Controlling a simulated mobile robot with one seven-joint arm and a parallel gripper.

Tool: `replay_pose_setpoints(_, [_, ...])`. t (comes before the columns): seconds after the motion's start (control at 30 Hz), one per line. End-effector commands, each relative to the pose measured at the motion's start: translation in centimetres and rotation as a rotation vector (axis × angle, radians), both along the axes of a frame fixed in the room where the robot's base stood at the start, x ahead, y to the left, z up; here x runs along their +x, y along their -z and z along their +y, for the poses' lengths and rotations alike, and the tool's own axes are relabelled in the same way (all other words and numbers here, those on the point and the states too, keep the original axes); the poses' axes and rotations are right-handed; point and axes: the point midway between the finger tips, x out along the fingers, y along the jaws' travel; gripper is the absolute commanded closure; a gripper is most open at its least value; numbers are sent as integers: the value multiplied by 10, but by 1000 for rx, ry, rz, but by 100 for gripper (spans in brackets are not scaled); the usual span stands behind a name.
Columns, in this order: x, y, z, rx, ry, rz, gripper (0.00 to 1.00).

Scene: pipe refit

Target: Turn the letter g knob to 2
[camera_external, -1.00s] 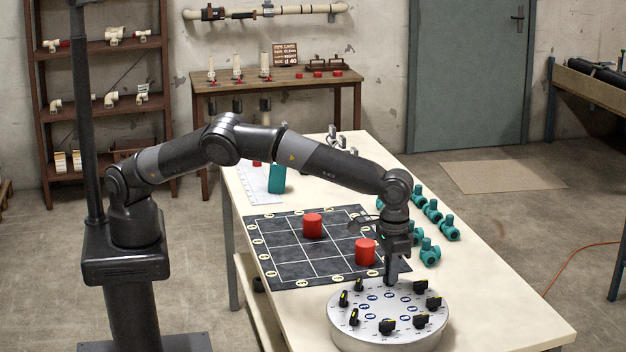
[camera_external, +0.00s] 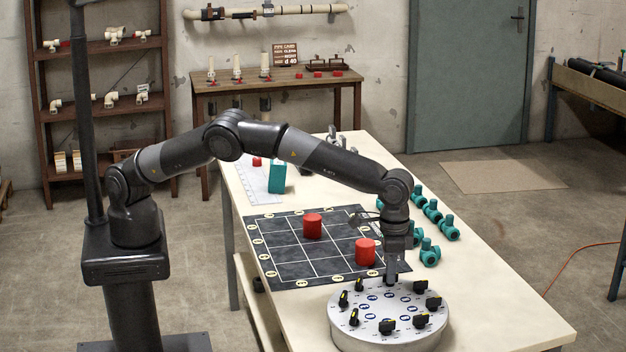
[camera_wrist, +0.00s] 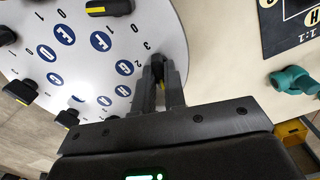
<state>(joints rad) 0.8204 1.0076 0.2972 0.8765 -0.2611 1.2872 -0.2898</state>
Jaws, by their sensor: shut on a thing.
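The round grey dial plate (camera_external: 345,335) stands on the near end of the table, with black knobs around its edge and blue letter discs inside them. My gripper (camera_external: 391,280) points down at the plate's far edge. In the wrist view my gripper (camera_wrist: 160,80) is shut on a black knob (camera_wrist: 158,68), with one finger on each side. The closest blue disc (camera_wrist: 124,67) looks like the letter G, though it is small and tilted. Numbers 2 and 3 are printed near this knob. The fingers hide most of the knob and its pointer.
Other black knobs, such as the one with a yellow mark (camera_wrist: 108,7), sit close by on the plate. A black grid mat (camera_external: 290,255) with two red cylinders (camera_external: 313,226) lies behind the plate. Several teal fittings (camera_external: 430,252) lie on the right. The table's near right corner is clear.

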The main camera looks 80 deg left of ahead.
Motion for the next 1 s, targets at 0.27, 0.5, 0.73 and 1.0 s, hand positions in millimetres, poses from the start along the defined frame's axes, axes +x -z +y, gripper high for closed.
replay_pose_setpoints(0.27, [1,0,1,-2,261,0,100])
replay_pose_setpoints(0.5, [1,0,0,-1,489,-1,100])
replay_pose_setpoints(0.73, [1,0,0,-1,708,-1,100])
replay_pose_setpoints(1.0, [1,0,0,-1,964,-1,100])
